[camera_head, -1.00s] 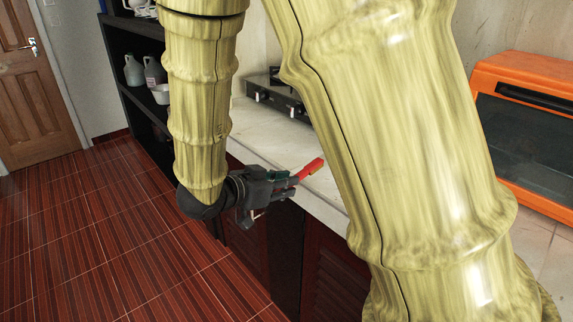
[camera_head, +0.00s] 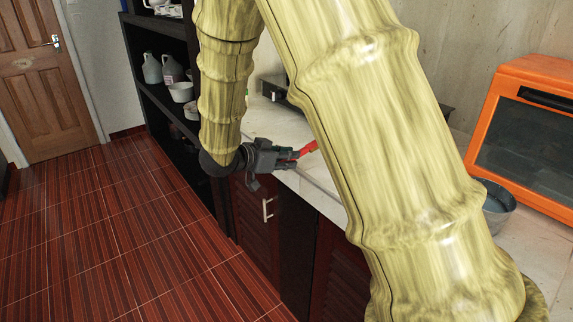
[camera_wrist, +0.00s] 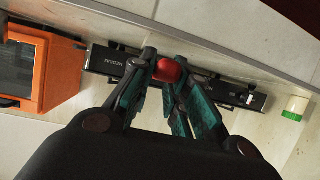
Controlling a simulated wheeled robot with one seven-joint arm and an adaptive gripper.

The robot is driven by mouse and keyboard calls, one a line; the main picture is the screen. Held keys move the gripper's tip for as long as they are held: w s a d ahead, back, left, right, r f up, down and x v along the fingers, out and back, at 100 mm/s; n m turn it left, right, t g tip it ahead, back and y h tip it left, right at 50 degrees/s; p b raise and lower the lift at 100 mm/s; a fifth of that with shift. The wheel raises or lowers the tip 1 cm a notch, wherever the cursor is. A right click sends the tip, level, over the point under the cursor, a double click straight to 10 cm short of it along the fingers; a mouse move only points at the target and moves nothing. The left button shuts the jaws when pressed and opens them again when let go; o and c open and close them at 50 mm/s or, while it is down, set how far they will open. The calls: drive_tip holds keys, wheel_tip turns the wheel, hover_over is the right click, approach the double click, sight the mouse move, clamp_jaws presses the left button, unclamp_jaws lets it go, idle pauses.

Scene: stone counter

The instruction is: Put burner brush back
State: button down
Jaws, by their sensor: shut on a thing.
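The burner brush (camera_head: 307,149) shows as a red handle at the tip of my gripper (camera_head: 285,158) in the head view, over the front edge of the counter. In the wrist view, the red end of the brush (camera_wrist: 168,71) sits between the fingertips of my gripper (camera_wrist: 166,78), which is shut on it. The rest of the brush is hidden. A dark gas burner (camera_head: 275,88) stands at the back of the counter, mostly behind my arm; it also shows in the wrist view (camera_wrist: 110,62), beyond the fingers.
An orange oven (camera_head: 530,130) stands at the right on the counter, with a grey pot (camera_head: 497,208) beside it. A black shelf (camera_head: 165,75) with jugs and bowls stands at the left. A white and green container (camera_wrist: 295,108) is near the burner. The tiled floor (camera_head: 110,220) is clear.

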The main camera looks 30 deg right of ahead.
drive_tip(key=shift+w+d, duration=0.15)
drive_tip(key=shift+w, duration=0.25)
drive_tip(key=shift+w+d+f+p, duration=0.1)
drive_tip(key=shift+w+f+p, duration=0.15)
drive_tip(key=shift+f, duration=0.55)
drive_tip(key=shift+w+d+f+p, duration=0.1)
drive_tip(key=shift+w+f+p, duration=0.1)
drive_tip(key=shift+f, duration=0.6)
drive_tip(key=shift+f, duration=0.2)
drive_tip(key=c, duration=1.4)
unclamp_jaws()
drive_tip(key=shift+o, duration=0.2)
drive_tip(key=shift+f+b, duration=0.2)
drive_tip(key=shift+b, duration=0.75)
